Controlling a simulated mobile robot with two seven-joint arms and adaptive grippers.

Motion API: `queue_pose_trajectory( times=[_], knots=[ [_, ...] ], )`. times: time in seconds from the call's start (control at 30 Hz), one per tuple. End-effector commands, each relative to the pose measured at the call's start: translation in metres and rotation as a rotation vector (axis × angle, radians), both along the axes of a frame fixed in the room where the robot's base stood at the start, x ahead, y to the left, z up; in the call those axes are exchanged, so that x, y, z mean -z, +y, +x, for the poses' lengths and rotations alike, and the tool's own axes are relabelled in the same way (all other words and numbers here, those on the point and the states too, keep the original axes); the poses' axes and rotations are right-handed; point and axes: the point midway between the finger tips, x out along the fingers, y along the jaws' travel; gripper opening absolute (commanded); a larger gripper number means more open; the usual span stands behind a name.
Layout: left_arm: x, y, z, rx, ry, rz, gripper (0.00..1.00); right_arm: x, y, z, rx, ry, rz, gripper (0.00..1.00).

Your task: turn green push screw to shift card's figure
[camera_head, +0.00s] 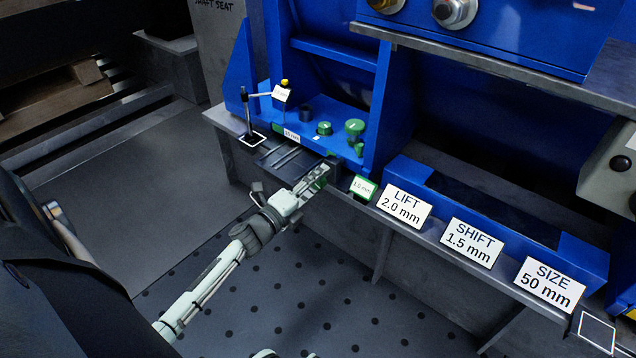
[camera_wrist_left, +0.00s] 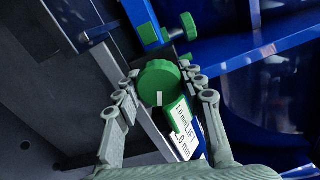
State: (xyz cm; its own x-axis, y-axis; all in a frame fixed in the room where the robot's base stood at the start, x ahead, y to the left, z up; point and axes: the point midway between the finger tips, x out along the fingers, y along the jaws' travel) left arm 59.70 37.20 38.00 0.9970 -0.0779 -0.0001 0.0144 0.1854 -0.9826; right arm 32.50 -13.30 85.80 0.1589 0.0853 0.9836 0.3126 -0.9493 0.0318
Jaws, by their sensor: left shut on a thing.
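The green push screw (camera_wrist_left: 158,82) shows in the left wrist view as a round green knob with a pale mark on its face. My left gripper (camera_head: 320,178) is shut on it, one finger on each side; in the head view the fingers mostly hide it. The SHIFT card (camera_head: 471,243) on the front ledge reads 1.5 mm. A small green-framed readout (camera_head: 363,187) beside the gripper appears to read 1.0 mm; it also shows in the left wrist view (camera_wrist_left: 179,114).
The LIFT 2.0 mm card (camera_head: 404,206) and SIZE 50 mm card (camera_head: 548,284) stand along the ledge. Other green knobs (camera_head: 354,127) sit on the blue block behind. The perforated floor (camera_head: 330,290) in front is clear.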

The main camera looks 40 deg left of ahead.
Motion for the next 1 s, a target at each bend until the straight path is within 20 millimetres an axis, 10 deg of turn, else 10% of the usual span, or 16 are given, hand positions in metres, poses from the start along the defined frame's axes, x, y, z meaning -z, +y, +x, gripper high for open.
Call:
queue_pose_trajectory(
  times=[1.0],
  knots=[
    [0.0011,-0.0002,0.0001,0.001,-0.031,0.402,0.11,-0.0043,0.006,0.0039,-0.003,-0.058,-0.05,0.4]
  ],
)
